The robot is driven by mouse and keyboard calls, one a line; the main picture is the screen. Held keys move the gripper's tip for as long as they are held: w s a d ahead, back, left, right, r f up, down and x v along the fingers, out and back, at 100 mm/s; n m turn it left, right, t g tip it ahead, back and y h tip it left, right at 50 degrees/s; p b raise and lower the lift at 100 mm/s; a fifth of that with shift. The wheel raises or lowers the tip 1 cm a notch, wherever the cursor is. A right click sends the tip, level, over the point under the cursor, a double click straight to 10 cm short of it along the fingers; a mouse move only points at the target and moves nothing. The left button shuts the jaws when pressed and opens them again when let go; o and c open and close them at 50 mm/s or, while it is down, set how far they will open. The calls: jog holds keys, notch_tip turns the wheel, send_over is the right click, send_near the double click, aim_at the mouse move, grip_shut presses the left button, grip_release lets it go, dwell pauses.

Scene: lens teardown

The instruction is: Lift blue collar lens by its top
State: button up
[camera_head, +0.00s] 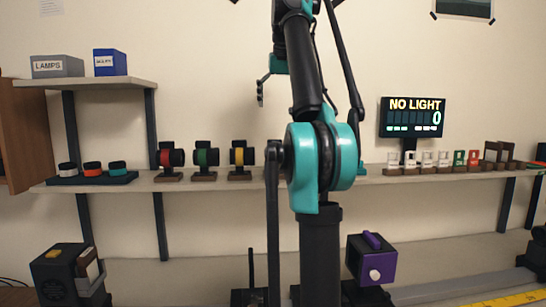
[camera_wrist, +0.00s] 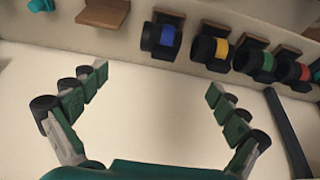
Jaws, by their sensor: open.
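The blue collar lens (camera_wrist: 161,36) is a short black cylinder with a blue band, on a small wooden stand at the top middle of the wrist view. In the head view I cannot make it out; my arm covers the shelf to the right of the yellow-banded lens. My gripper (camera_wrist: 157,82) is open and empty in the wrist view, its two jointed fingers spread wide. The lens lies beyond the gap between the fingertips, apart from both. Part of the gripper (camera_head: 262,90) shows above the shelf in the head view.
Yellow-banded (camera_head: 239,157), green-banded (camera_head: 204,157) and red-banded (camera_head: 169,156) lenses stand in a row on the shelf (camera_head: 345,180). An empty wooden stand (camera_wrist: 103,13) is on the blue lens's other side. A "NO LIGHT" display (camera_head: 412,117) stands further right.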

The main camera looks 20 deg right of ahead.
aim_at(277, 147)
jog(key=x, duration=1.7)
jog(key=shift+w+f, duration=0.1)
jog(key=shift+w, duration=0.15)
jog(key=c, duration=1.6)
